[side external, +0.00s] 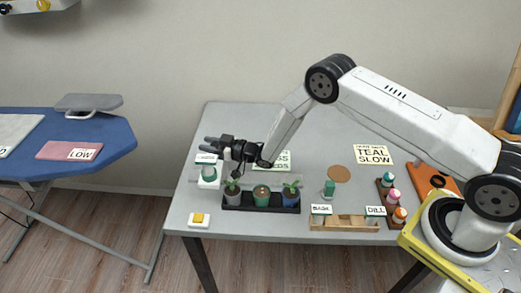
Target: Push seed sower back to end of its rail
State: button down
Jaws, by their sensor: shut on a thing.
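My gripper (236,168) is over the left end of a black tray (262,208), above the left pot. It is shut on a small part that I take to be the seed sower (228,155), mostly hidden by the dark fingers. A thin pale rail (272,181) seems to run left to right above the tray. The tray holds a grey pot (233,197), a teal pot (261,198) and a blue pot (291,197), with green showing in the outer two.
A white box with a yellow button (199,219) is at the front left. A wooden rack with BASIL and DILL labels (345,223), a green bottle (329,188), a cork disc (339,173) and a rack of coloured bottles (391,200) are right. A TEAL SLOW card (372,155) lies behind.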

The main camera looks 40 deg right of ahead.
jog(key=shift+w+a, duration=0.1)
dwell(0.7)
jog(key=shift+s+a+x, duration=0.15)
jog(key=shift+a+x, duration=0.05)
jog(key=shift+x, duration=0.9)
jog(key=shift+s+a+x, duration=0.1)
jog(key=shift+a+x, duration=0.1)
jog(key=shift+x, duration=0.95)
jog(key=shift+r, duration=0.1)
jog(key=shift+c, duration=1.7)
grip_release()
jog(key=shift+s+d, duration=0.1)
jog(key=shift+s, duration=0.05)
jog(key=shift+v, duration=3.7)
